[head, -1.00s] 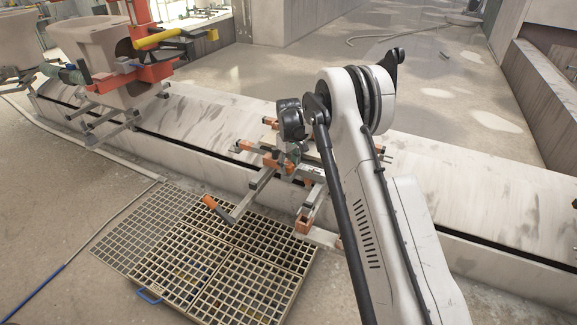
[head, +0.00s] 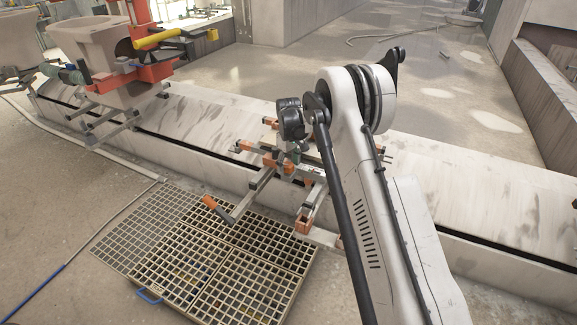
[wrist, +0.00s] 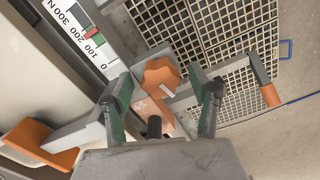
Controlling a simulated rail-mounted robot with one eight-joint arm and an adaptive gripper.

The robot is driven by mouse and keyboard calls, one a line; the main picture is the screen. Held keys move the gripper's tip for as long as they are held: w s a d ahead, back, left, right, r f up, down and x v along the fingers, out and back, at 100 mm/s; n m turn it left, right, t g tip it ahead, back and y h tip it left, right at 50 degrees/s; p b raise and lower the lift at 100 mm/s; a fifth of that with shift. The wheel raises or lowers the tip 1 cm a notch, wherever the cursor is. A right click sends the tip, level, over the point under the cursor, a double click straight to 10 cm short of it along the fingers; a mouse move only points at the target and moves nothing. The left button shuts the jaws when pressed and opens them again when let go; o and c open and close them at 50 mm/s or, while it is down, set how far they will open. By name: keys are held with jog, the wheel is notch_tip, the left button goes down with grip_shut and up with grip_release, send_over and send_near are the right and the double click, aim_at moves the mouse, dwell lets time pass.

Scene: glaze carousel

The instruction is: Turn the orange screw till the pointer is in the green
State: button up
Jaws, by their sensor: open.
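The orange screw (wrist: 161,76) has a lobed knob and shows in the wrist view just past the fingertips. My gripper (wrist: 165,88) is open, its two fingers apart on the left and right of the screw; I cannot tell whether either touches it. A white scale (wrist: 80,36) marked 0 to 300 N lies at the upper left. It carries a small green patch (wrist: 97,41) and a red mark beside it, toward the higher numbers. Whether the red mark is the pointer is too small to tell. In the head view my gripper (head: 293,154) is over the clamp frame, and the screw is not clear there.
An orange-handled crank (wrist: 268,94) extends right of the screw. An orange pad (wrist: 40,143) is at the lower left. A slatted floor grate (head: 225,262) lies in front of the pale rail base (head: 490,207). Another fixture carrying a basin (head: 97,48) stands at the left.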

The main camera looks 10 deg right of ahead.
notch_tip(320, 180, up, 12)
dwell(0.4)
notch_tip(320, 180, up, 15)
jog(key=m+t+p, duration=0.2)
jog(key=p, duration=0.1)
send_over(288, 165)
jog(key=s, duration=0.8)
jog(key=s+r+m+t+p, duration=0.1)
jog(key=s+r+p, duration=0.2)
jog(key=s+r, duration=0.85)
jog(key=s+r+m+t+p, duration=0.1)
jog(key=s+m+t+p, duration=0.2)
jog(key=s, duration=2.6)
jog(key=shift+d+r+m+t+p, duration=0.25)
jog(key=shift+t+p, duration=0.35)
jog(key=shift+p, duration=0.7)
jog(key=shift+a, duration=0.1)
